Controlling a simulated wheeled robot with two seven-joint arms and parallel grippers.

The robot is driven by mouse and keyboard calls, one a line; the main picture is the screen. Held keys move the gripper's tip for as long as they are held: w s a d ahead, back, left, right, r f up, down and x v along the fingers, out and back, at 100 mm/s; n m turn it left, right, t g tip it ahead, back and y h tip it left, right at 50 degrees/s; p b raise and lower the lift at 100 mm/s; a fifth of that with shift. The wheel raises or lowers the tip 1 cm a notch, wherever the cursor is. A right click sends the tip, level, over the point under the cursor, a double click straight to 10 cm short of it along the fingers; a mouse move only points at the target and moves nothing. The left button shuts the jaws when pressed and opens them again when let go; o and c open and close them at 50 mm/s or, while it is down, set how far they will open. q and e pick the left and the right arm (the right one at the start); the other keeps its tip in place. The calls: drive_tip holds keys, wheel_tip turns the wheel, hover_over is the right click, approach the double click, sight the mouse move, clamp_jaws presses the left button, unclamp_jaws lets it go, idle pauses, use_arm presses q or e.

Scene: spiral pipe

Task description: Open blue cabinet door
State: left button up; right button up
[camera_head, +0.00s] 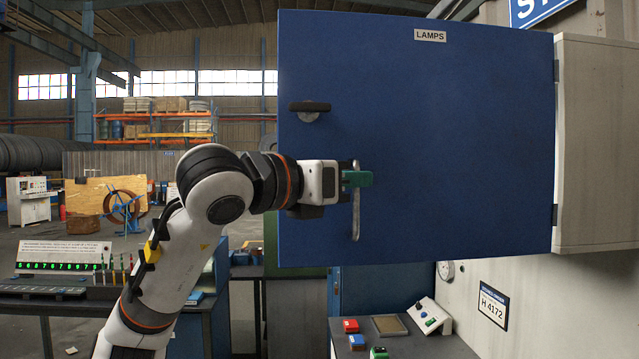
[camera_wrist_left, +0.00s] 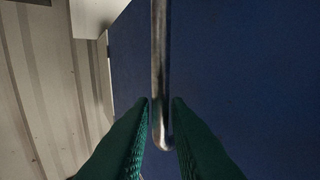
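The blue cabinet door (camera_head: 450,150) fills the upper middle of the head view, with a "LAMPS" label near its top. Its hinges are along the right edge. A vertical metal bar handle (camera_head: 356,222) is on its left part; it also shows in the left wrist view (camera_wrist_left: 161,60). My right gripper is not in view.
A dark latch knob (camera_head: 310,107) is above the handle. The pale cabinet body (camera_head: 595,140) adjoins the door on the right. Below stands a table (camera_head: 405,347) with small coloured boxes and a control box. A bench with a lit panel (camera_head: 62,257) is at the lower left.

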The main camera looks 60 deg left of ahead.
use_arm(q)
drive_tip(key=s+d+b, duration=0.1)
drive_tip(key=s+b, duration=0.2)
drive_tip(key=s, duration=0.7)
drive_tip(key=shift+s+d, duration=0.2)
drive_tip(key=shift+s, duration=0.2)
